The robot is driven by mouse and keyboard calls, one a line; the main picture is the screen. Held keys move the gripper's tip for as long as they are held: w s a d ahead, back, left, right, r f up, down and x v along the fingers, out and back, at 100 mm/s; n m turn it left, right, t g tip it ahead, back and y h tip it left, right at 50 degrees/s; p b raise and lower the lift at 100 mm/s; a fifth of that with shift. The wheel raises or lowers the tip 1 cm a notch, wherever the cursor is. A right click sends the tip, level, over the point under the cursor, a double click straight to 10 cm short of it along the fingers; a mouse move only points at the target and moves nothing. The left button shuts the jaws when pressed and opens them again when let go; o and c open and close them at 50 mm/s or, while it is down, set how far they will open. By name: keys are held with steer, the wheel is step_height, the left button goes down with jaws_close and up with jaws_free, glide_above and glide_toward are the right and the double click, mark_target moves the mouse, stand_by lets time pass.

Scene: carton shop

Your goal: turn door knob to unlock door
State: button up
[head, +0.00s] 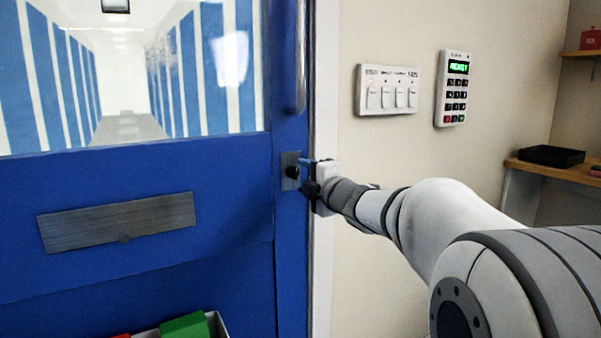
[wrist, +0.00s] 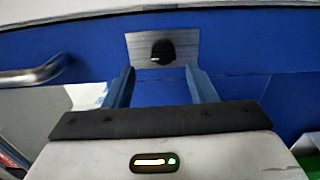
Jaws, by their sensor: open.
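The blue door (head: 150,250) fills the left of the head view and looks closed against its frame. A dark knob (head: 292,172) sits on a metal plate (head: 289,184) at the door's right edge. In the wrist view the knob (wrist: 162,52) stands on its plate (wrist: 185,45), beyond my fingertips and roughly centred between them. My gripper (head: 305,166) is right in front of the plate in the head view. In the wrist view my gripper (wrist: 160,78) is open, its two blue fingers apart with nothing between them.
A vertical metal handle (head: 300,60) is above the knob; it shows at the left of the wrist view (wrist: 35,78). A switch panel (head: 388,90) and a keypad (head: 453,88) with a green display are on the wall. A mail slot plate (head: 118,222) is lower left.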

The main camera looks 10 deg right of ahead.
steer(key=v, duration=0.3)
steer(key=shift+s+d, duration=0.15)
